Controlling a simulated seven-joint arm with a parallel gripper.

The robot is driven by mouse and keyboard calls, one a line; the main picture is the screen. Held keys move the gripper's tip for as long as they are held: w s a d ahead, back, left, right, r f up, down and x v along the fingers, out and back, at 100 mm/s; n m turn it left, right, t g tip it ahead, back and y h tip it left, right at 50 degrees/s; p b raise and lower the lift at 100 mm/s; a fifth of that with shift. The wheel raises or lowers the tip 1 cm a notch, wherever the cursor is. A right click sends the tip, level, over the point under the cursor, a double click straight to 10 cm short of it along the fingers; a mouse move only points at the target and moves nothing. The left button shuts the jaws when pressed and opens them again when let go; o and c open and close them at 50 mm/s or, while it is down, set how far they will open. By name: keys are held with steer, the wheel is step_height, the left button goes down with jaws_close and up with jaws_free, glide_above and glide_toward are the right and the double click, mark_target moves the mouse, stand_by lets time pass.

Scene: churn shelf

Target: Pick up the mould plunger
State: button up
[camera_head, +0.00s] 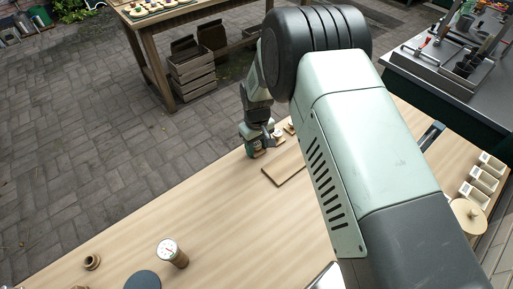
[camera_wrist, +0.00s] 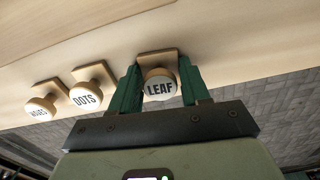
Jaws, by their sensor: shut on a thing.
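My gripper (camera_wrist: 161,86) is shut on a pale wooden piece with a round knob lettered LEAF (camera_wrist: 160,88), its green fingers on either side of the knob. A flat wooden block shows behind the knob. In the head view my gripper (camera_head: 256,151) is low over the table's far edge, and the held piece is mostly hidden. I cannot tell whether it touches the table. Similar knobbed pieces lettered DOTS (camera_wrist: 86,96) and WAVES (camera_wrist: 40,110) sit to its left in the wrist view. No piece is marked as the mould plunger.
A wooden board (camera_head: 285,173) lies beside my gripper on the wooden table (camera_head: 215,210). A cylinder with a dial top (camera_head: 172,252), a small wooden ring (camera_head: 92,262) and a dark disc (camera_head: 143,280) are at the near left. A round lidded wooden thing (camera_head: 468,216) stands right.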

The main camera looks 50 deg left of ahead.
mark_target(257, 144)
step_height(257, 144, up, 8)
steer(key=shift+r, duration=0.15)
steer(key=shift+n, duration=0.5)
steer(key=w+d+r, duration=0.1)
steer(key=w+d, duration=0.6)
steer(key=w, duration=0.2)
steer(key=w+d+r, duration=0.1)
steer(key=w+d, duration=0.6)
steer(key=w, duration=0.2)
steer(key=w+d+r, duration=0.2)
steer(key=w+d, duration=0.5)
steer(key=w, duration=0.1)
steer(key=shift+w+d, duration=0.4)
steer(key=shift+f, duration=2.1)
steer(key=shift+f, duration=0.45)
steer(key=shift+r, duration=0.1)
